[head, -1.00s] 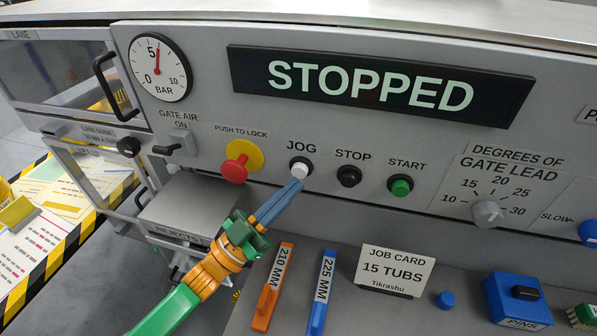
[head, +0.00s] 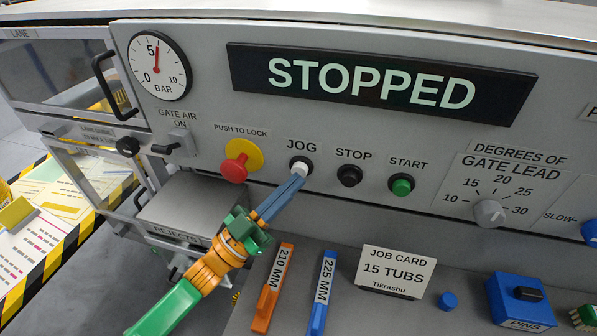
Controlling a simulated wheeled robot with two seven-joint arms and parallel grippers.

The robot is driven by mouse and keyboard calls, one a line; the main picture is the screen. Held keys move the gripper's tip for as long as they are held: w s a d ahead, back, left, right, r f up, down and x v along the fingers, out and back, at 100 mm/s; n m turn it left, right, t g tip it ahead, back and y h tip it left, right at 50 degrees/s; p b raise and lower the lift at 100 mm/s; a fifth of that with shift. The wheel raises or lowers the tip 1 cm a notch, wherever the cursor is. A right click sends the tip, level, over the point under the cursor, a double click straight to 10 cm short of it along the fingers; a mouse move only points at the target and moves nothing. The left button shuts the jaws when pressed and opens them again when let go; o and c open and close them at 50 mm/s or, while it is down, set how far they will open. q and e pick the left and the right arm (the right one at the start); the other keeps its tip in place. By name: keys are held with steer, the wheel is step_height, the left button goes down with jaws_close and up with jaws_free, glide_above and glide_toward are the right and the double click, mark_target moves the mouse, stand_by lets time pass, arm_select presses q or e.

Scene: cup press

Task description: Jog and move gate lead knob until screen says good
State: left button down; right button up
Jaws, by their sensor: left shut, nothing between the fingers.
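The white JOG button (head: 300,168) is on the grey panel, left of the black STOP button (head: 349,175). My left gripper (head: 298,176) is shut and empty, its blue fingertips at the lower edge of the JOG button. I cannot tell whether they touch it. The grey gate lead knob (head: 489,213) is on the right of the panel, inside a dial marked 10 to 30. Its pointer direction is too small to read surely. The screen (head: 378,84) reads STOPPED. My right gripper is not in view.
A red push-to-lock button (head: 234,168) on a yellow disc is left of JOG, and a green START button (head: 401,186) is right of STOP. Below lie an orange 210 MM bar (head: 272,288), a blue 225 MM bar (head: 322,293) and a job card (head: 396,271).

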arm_select(q)
steer(key=shift+w+d+b, duration=0.15)
steer(key=shift+w+b, duration=0.3)
steer(key=shift+w, duration=0.05)
stand_by(0.5)
steer(key=shift+s, duration=0.1)
steer(key=shift+s+a+p, duration=0.3)
steer(key=shift+s+p, duration=0.45)
steer(key=shift+s, duration=0.1)
steer(key=s+p, duration=0.1)
steer(key=s+a+p, duration=0.1)
steer(key=s, duration=0.1)
steer(key=s+p, duration=0.1)
steer(key=shift+s+a, duration=0.25)
steer(key=shift+s, duration=0.1)
steer(key=shift+f, duration=0.1)
stand_by(0.4)
